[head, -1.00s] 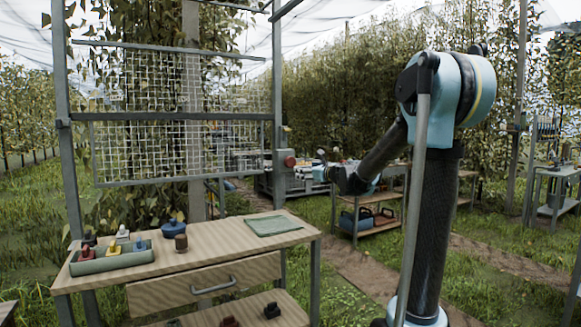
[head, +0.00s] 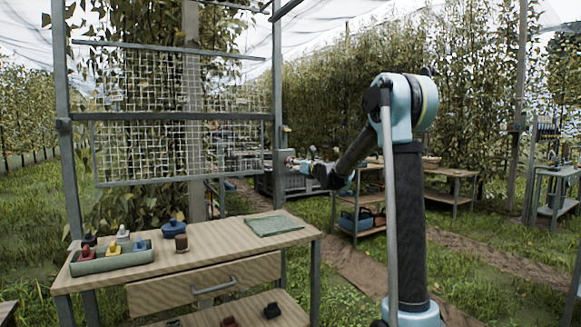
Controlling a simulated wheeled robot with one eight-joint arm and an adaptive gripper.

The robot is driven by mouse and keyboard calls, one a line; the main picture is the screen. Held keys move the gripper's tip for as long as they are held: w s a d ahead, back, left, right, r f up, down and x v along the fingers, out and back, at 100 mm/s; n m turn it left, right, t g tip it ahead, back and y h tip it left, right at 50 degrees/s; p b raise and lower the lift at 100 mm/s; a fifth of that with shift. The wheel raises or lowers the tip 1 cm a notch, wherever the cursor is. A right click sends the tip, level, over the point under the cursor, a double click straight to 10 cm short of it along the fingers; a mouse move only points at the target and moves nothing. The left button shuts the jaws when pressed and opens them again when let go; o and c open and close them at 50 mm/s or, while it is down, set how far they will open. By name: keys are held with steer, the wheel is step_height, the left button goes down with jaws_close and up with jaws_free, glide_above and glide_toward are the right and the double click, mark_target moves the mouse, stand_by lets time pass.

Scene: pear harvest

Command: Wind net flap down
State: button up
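The net flap (head: 150,147) is a pale wire-like mesh with a bottom bar, hanging in a grey metal frame (head: 70,150) at the left of the head view. Its lower edge is well above the wooden table. My arm reaches left from the right side, with the elbow raised. My gripper (head: 291,161) is small and far off, beside the frame's right post (head: 277,130), at about the height of the lower flap. It overlaps the place of a red round part on the post, now hidden. I cannot tell whether it touches that part, or whether its fingers are open.
A wooden table (head: 225,235) with a drawer stands in front of the flap. It bears a green tray (head: 110,262) of coloured knobbed pieces, a blue pot (head: 173,228), a brown jar (head: 181,243) and a green cloth (head: 275,226). Shelved benches (head: 450,172) stand behind my arm.

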steer(key=x, duration=0.8)
steer(key=shift+w+a, duration=0.25)
steer(key=shift+w, duration=0.1)
steer(key=c, duration=1)
steer(key=shift+a, duration=0.15)
steer(key=shift+c, duration=0.2)
